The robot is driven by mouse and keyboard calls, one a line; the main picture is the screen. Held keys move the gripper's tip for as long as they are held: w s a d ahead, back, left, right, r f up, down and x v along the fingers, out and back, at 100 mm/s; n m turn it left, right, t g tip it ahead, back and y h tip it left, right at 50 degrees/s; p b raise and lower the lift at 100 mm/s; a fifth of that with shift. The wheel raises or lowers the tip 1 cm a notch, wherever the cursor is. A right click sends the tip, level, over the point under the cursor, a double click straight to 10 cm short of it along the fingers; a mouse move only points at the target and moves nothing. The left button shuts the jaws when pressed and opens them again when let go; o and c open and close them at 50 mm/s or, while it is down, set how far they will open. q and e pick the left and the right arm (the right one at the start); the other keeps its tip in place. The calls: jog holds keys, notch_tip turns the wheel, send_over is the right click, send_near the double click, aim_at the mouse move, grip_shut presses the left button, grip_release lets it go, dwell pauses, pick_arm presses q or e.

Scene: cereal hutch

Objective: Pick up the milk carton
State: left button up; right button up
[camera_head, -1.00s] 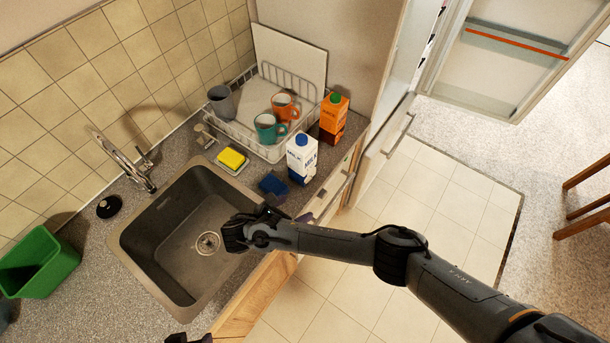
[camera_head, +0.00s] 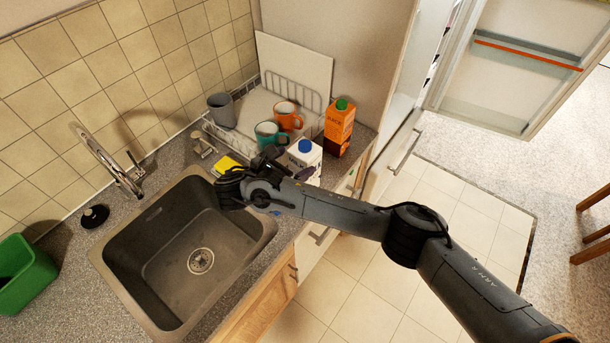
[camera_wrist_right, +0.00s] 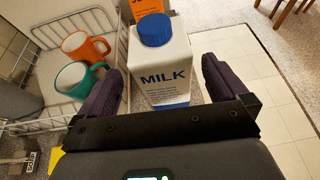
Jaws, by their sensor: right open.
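The milk carton (camera_head: 305,156) is white with a blue cap and stands on the counter in front of the dish rack. My right arm hides its lower part in the head view. In the right wrist view the carton (camera_wrist_right: 163,65) is upright, its MILK label facing my gripper. My right gripper (camera_head: 284,168) is open at the carton. In the right wrist view, its two dark fingers (camera_wrist_right: 160,82) lie to the left and right of the carton, with a visible gap on each side. My left gripper is not in view.
An orange juice carton (camera_head: 338,128) stands just behind the milk. A dish rack (camera_head: 240,140) holds a teal mug (camera_head: 268,134), an orange mug (camera_head: 287,115) and a grey cup (camera_head: 222,110). A yellow sponge (camera_head: 228,166) is beside my gripper. The sink (camera_head: 150,265) is to the left.

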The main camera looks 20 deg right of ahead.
aim_at(305, 156)
jog(key=shift+w+d+f, duration=0.1)
jog(key=shift+w+d, duration=0.1)
jog(key=shift+d, duration=0.2)
jog(key=shift+x, duration=2.35)
jog(key=shift+s, duration=0.1)
grip_shut()
